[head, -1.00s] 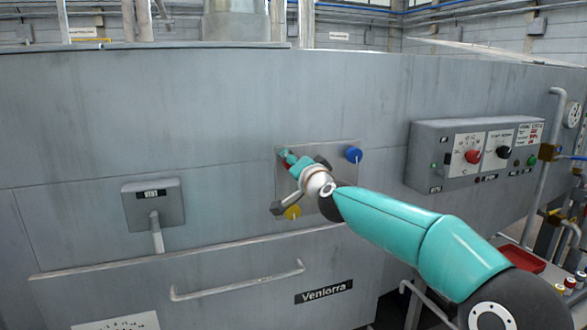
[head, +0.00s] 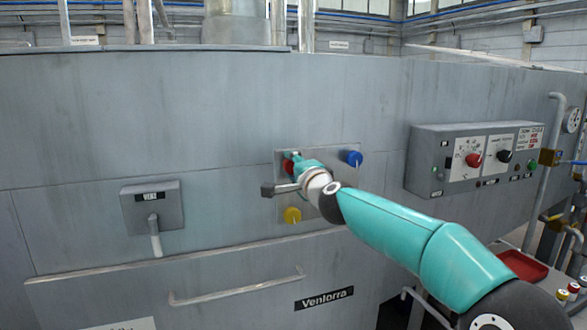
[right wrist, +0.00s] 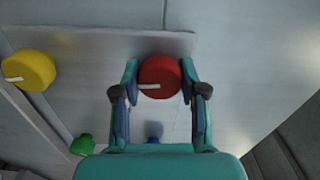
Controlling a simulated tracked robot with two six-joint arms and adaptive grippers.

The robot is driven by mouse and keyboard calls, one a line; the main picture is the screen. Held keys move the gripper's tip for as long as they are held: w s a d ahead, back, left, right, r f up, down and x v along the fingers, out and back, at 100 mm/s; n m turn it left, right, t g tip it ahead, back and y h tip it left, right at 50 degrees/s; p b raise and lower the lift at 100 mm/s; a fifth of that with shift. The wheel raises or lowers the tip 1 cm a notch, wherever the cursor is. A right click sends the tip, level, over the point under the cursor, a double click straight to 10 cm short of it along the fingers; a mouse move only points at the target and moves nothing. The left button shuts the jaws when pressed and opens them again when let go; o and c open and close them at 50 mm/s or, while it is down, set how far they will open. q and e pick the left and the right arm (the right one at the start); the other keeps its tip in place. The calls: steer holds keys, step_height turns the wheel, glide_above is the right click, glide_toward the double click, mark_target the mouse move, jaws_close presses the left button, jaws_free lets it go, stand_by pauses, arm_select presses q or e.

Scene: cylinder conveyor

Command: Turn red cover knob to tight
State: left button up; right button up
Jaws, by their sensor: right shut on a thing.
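The red cover knob (right wrist: 160,77) sits between the two fingers of my right gripper (right wrist: 160,80) in the right wrist view. The fingers are shut on its sides. A short white mark shows on the knob, lying roughly level in that view. In the head view the red knob (head: 289,166) is partly hidden behind my right gripper (head: 291,160), at the upper left of a small grey plate (head: 330,160) on the machine wall. My left gripper is not in view.
A blue knob (head: 353,158) and a yellow knob (head: 292,215) are on the same plate. A green knob (right wrist: 82,145) shows in the right wrist view. A vent lever box (head: 152,205) is to the left, a control box (head: 475,157) to the right.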

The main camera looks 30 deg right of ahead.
steer(key=shift+d+f, duration=0.1)
steer(key=shift+f, duration=0.15)
steer(key=o, duration=1.2)
steer(key=shift+d, duration=0.1)
steer(key=shift+c, duration=0.2)
steer(key=shift+r, duration=0.1)
steer(key=shift+s, duration=0.15)
steer(key=v, duration=1.1)
steer(key=shift+s+a, duration=0.2)
steer(key=shift+s, duration=0.15)
